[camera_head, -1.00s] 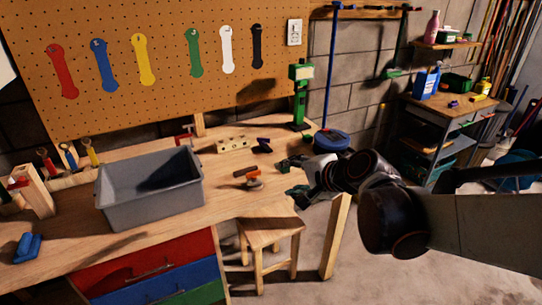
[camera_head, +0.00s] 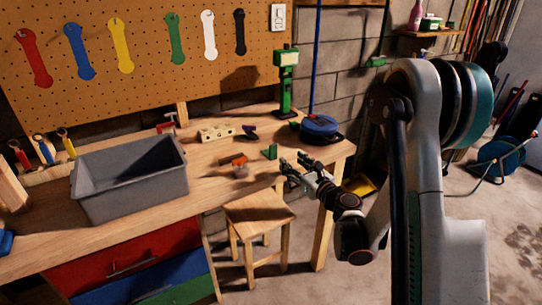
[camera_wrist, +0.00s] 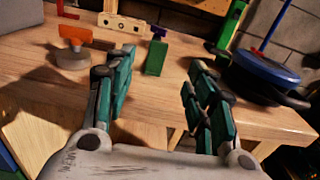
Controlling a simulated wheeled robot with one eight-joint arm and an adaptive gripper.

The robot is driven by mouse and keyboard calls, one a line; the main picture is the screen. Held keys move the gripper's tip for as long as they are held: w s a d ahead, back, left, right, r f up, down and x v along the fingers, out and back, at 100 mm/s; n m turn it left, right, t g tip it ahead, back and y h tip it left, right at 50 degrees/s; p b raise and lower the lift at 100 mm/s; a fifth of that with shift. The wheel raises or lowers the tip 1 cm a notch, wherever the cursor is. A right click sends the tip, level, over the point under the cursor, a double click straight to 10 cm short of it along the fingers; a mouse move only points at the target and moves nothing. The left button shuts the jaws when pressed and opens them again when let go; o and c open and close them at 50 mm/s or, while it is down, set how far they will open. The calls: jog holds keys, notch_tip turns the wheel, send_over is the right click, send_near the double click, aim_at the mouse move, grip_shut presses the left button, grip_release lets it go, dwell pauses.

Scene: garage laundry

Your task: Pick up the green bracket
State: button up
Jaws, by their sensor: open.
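The green bracket (camera_head: 270,152) is a small upright green piece on the wooden workbench, near its front right edge. In the wrist view the green bracket (camera_wrist: 156,57) stands ahead of my gripper, between the lines of the two fingers and nearer the left one. My gripper (camera_head: 294,163) is open and empty, just right of the bracket and apart from it. Its two green-padded fingers (camera_wrist: 162,78) are spread wide in the wrist view.
An orange-topped tool (camera_head: 238,162) sits left of the bracket. A wooden block with holes (camera_head: 216,133) and a purple piece (camera_head: 248,133) lie behind. A blue round pan-like thing (camera_head: 320,126) and a green post (camera_head: 286,85) stand right. A stool (camera_head: 258,210) is below the bench edge.

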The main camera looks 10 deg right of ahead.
aim_at(274, 146)
jog(key=p+x, duration=0.1)
jog(key=x, duration=0.7)
jog(key=shift+f, duration=0.2)
jog(key=shift+b+x, duration=1.25)
jog(key=shift+x, duration=1.6)
jog(key=shift+a+r, duration=0.1)
grip_shut()
